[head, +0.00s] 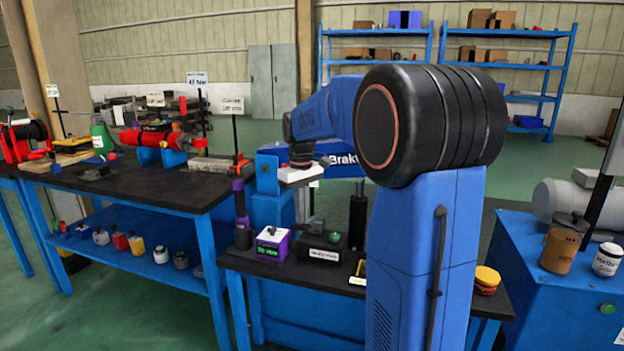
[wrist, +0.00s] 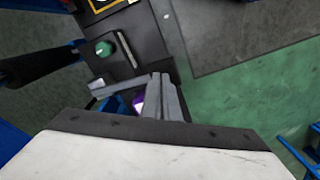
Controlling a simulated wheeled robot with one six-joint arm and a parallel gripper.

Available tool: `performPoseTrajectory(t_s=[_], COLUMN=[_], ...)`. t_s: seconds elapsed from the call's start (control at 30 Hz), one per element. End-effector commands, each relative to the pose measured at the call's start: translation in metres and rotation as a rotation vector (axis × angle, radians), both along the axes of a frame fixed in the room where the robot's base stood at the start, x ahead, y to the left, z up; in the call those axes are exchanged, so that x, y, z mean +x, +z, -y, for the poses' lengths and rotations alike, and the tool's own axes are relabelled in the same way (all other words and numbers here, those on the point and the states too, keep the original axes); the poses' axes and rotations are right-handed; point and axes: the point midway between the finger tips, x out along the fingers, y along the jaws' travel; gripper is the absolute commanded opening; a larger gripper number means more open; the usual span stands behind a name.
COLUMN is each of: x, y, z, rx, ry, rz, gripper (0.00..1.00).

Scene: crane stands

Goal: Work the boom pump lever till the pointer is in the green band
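My gripper (head: 301,196) hangs below its white wrist over the near bench, seen partly behind my arm. In the wrist view its grey fingers (wrist: 163,97) show beyond the dark mount; whether they are apart or closed on something is unclear. A black box with a white label and a green knob (head: 320,249) stands just below; the knob also shows in the wrist view (wrist: 104,48). A black upright post (head: 357,222) stands beside it. A small yellow-edged dark panel (head: 358,271) lies partly hidden by my arm. I cannot make out a pointer or green band.
A purple-and-white box (head: 273,244) and a purple-topped dark tool (head: 241,215) stand left of the black box. A long bench (head: 120,184) with a red cylinder (head: 152,138) stands at left. A blue cabinet with jars (head: 548,290) is at right. Green floor is free behind.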

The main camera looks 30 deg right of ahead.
Motion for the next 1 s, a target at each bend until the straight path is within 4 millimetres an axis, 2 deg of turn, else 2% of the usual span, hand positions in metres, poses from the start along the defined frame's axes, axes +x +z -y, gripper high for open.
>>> performPoseTrajectory(t_s=[0.77,1.0], x=[0.0,0.001], y=[-0.044,-0.034], z=[0.0,0.001], rx=[0.0,-0.002], ry=[0.0,0.0], rz=[-0.001,0.002], gripper=[0.0,0.0])
